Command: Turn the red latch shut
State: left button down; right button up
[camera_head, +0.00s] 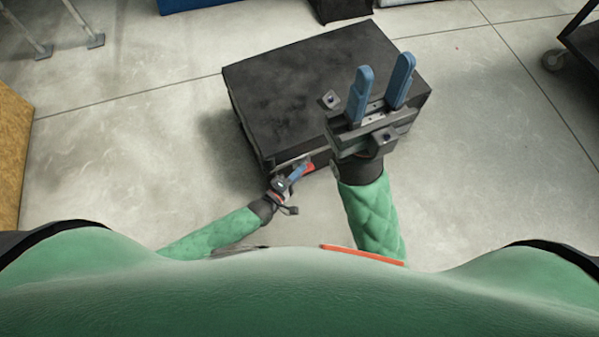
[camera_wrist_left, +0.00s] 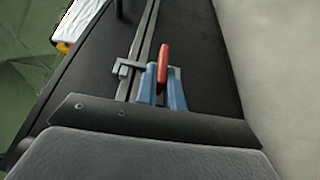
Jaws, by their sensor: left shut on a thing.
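The red latch (camera_head: 309,168) is on the near side of a large black case (camera_head: 290,85). In the left wrist view the red latch (camera_wrist_left: 163,57) stands out between the blue fingertips of my left gripper (camera_wrist_left: 163,85). My left gripper (camera_head: 296,173) is shut on the latch, and the fingers hide its lower part. My right gripper (camera_head: 384,88) is raised above the right part of the case. Its two blue fingers are wide apart with nothing between them.
A metal rail (camera_wrist_left: 148,38) runs along the case's side. A tan block (camera_head: 12,150) stands at the far left and a dark wheeled cart (camera_head: 582,45) at the upper right. The concrete floor around the case is mostly clear.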

pick_arm(q)
jog(key=c, duration=1.5)
grip_release()
jog(key=p+v, duration=0.2)
jog(key=v, duration=0.5)
jog(key=shift+s+a, duration=0.25)
jog(key=shift+s, duration=0.05)
